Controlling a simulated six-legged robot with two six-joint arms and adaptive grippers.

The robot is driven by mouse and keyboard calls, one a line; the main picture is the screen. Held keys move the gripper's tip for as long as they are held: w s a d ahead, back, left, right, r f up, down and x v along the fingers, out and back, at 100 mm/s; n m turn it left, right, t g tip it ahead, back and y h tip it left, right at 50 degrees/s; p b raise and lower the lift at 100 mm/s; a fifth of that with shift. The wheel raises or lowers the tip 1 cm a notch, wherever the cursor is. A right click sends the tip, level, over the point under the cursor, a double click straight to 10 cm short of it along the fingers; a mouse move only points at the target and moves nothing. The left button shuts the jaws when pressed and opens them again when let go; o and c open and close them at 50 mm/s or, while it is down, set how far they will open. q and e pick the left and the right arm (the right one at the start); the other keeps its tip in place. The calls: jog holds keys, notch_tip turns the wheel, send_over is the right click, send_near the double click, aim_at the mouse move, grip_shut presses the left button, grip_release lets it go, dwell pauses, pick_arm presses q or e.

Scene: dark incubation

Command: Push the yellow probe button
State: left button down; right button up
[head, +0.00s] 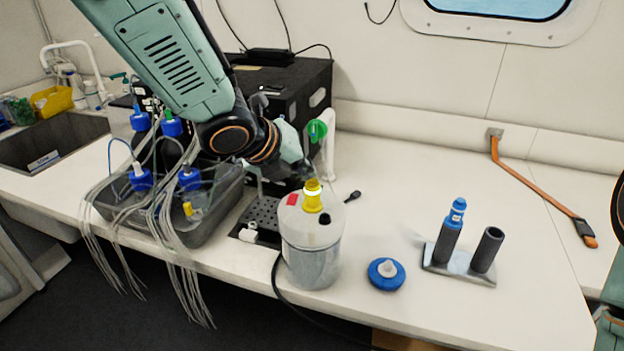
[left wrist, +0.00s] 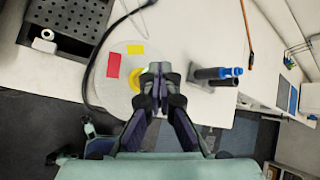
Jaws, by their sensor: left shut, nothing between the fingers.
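The yellow probe button (head: 313,198) stands upright on the lid of a clear canister (head: 312,255) near the table's front edge. In the left wrist view the yellow button (left wrist: 136,78) is partly hidden behind my fingers. My left gripper (head: 304,172) is shut and empty, just above and slightly left of the button's top in the head view. Its closed fingertips (left wrist: 160,70) also show in the left wrist view, over the canister lid. I cannot tell whether they touch the button. My right gripper is not in view.
A grey tray (head: 215,215) with blue-capped bottles and many tubes stands left. A black box (head: 290,85) is behind. A blue disc (head: 386,274) and a two-tube holder (head: 460,268) with a blue-topped probe (head: 449,232) stand right. The table's back right is mostly clear.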

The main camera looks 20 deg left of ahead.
pick_arm(q)
jog(key=shift+r, duration=0.2)
notch_tip(320, 180, up, 6)
jog(key=p, duration=0.5)
dwell(0.4)
jog(key=shift+s+a+f, duration=0.1)
